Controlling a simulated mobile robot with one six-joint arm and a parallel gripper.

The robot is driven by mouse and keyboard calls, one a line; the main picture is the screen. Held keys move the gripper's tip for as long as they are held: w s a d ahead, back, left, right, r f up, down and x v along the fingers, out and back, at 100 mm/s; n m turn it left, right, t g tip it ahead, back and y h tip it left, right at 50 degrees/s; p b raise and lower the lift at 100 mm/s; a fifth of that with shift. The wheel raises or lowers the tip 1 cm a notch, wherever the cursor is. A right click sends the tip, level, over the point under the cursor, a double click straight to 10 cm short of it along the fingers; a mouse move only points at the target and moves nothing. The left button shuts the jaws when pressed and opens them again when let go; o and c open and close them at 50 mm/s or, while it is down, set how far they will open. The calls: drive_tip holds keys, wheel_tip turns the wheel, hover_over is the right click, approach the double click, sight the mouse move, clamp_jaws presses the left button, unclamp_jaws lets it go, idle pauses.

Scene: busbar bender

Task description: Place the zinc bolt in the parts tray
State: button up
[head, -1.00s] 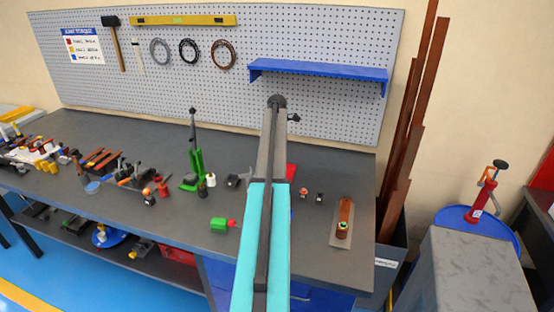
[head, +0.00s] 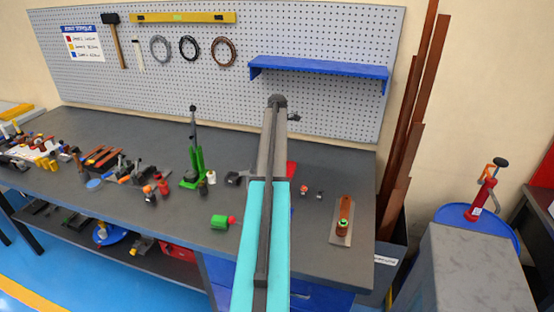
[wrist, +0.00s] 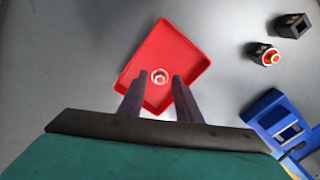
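The red parts tray (wrist: 185,50) lies under my gripper in the wrist view; a sliver of it (head: 292,169) shows beside my arm in the head view. A small pale metallic round piece with a reddish centre, seemingly the zinc bolt (wrist: 159,77), appears inside the tray. My gripper (wrist: 160,80) is open above the tray, its two dark fingers on either side of the bolt with narrow gaps. I cannot tell how high the fingertips are above the tray floor. My arm hides the gripper and bolt in the head view.
A dark block (wrist: 292,25), a black part with a red-and-white top (wrist: 264,54) and a blue fixture (wrist: 280,124) stand right of the tray. A green part (head: 219,222) lies left of my arm. The blue shelf (head: 318,71) hangs behind.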

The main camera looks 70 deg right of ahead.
drive_tip(key=shift+r, duration=0.15)
wheel_tip(320, 180, up, 12)
drive_tip(key=b, duration=0.2)
idle(0.5)
idle(0.7)
